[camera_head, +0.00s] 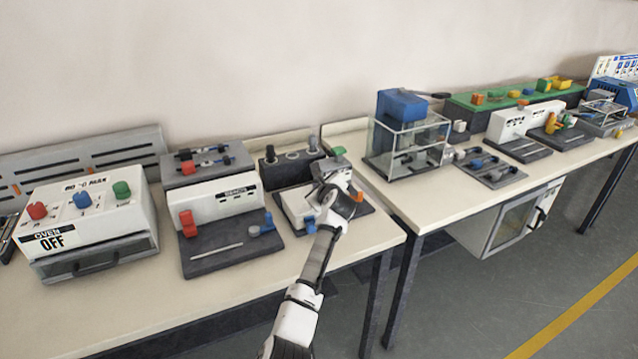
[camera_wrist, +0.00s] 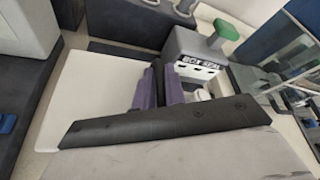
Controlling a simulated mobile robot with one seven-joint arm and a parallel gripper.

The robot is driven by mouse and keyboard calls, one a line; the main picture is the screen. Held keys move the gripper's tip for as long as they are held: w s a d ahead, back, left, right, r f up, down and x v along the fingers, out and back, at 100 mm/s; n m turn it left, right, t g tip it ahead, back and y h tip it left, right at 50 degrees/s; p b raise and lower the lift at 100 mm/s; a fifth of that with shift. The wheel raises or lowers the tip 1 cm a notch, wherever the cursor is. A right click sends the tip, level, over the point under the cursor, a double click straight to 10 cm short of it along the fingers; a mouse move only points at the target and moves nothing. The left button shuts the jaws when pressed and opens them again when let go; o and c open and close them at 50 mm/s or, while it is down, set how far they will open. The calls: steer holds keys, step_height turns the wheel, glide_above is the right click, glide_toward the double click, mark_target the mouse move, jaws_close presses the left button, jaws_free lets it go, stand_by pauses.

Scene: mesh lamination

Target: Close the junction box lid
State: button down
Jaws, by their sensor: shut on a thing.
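The white junction box (camera_head: 293,208) sits on a dark base plate, mostly covered by my arm in the head view. A pale, flat panel that looks like its lid (camera_wrist: 95,95) shows left of my fingers in the wrist view. My gripper (camera_head: 326,178) is over the box station; its purple fingers (camera_wrist: 159,90) are close together and shut on what seems to be the lid. The gripped part itself is hidden between and behind the fingers. How far the lid is tilted cannot be told.
A grey block labelled "BOX SEAL" (camera_wrist: 198,62) with a green top (camera_wrist: 224,36) stands just beyond my fingers. A station with a red part (camera_head: 188,222) and the oven (camera_head: 85,222) stand to the left. A glass case (camera_head: 408,140) stands right, past a gap between tables.

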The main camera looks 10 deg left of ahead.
steer(key=shift+d, duration=0.15)
steer(key=c, duration=1.5)
jaws_free()
steer(key=shift+w+f, duration=0.1)
steer(key=shift+s+d, duration=0.1)
steer(key=shift+s, duration=0.45)
steer(key=b+v, duration=0.3)
steer(key=v, duration=1)
steer(key=shift+w, duration=0.1)
